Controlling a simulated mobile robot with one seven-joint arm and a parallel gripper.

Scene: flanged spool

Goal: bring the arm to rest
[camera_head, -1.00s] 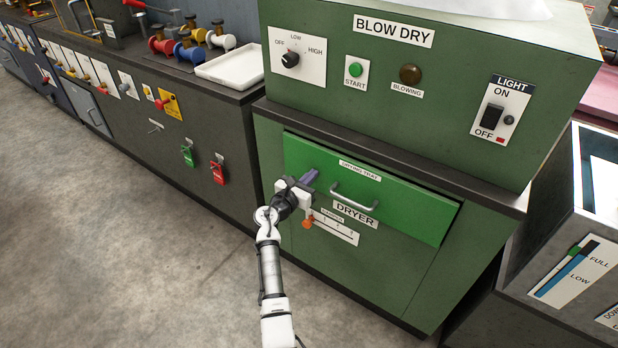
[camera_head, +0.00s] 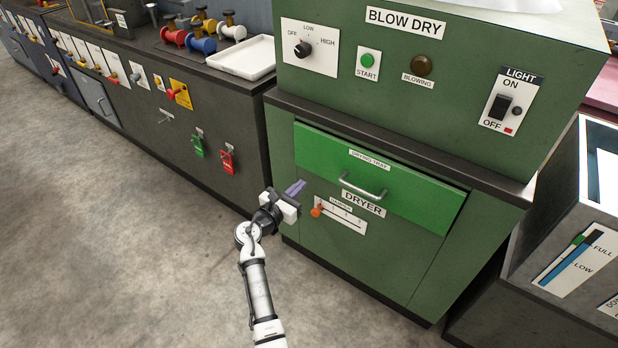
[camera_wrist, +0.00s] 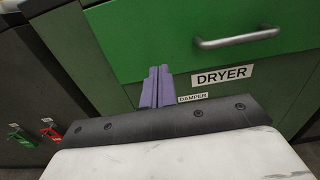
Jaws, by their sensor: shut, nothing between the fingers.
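My gripper (camera_head: 296,188) is in front of the lower left part of the green dryer cabinet, apart from it in the head view. Its purple fingers (camera_wrist: 156,87) are together with nothing between them, pointing toward the cabinet front in the wrist view. My arm reaches up from the bottom of the head view. The damper slider's orange knob (camera_head: 317,209) is just right of the fingers at the left end of its scale. In the wrist view the gripper body hides most of the damper plate.
The bright green drying tray drawer (camera_head: 400,190) has a metal handle (camera_head: 362,188). Open floor (camera_head: 120,230) lies left.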

